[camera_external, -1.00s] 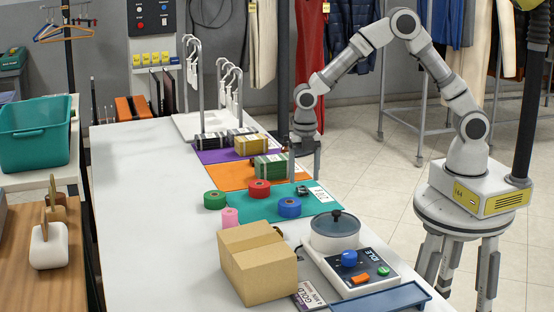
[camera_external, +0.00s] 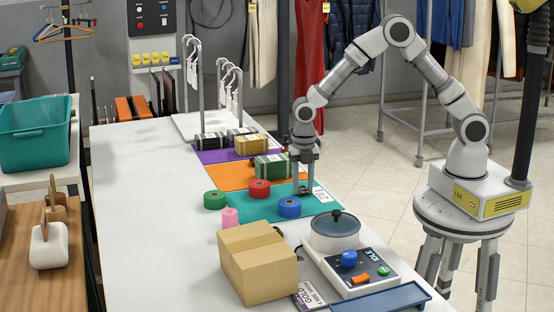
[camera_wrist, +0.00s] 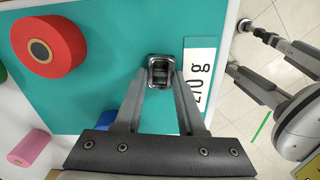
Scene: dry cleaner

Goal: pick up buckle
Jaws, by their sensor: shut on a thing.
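The buckle (camera_wrist: 160,71) is a small dark metal frame with a rounded rectangular outline. In the wrist view it sits between the fingertips of my gripper (camera_wrist: 162,78), over the teal mat (camera_wrist: 115,40). My gripper (camera_external: 303,190) points down at the right part of the teal mat (camera_external: 238,200) in the external view, its fingers shut on the buckle. The buckle is small and mostly hidden by the fingers there. I cannot tell whether it is touching the mat.
A white label (camera_wrist: 198,75) lies just right of the buckle. A cardboard box (camera_external: 258,265) and a scale (camera_external: 350,265) stand nearer the camera. The table's left side is clear.

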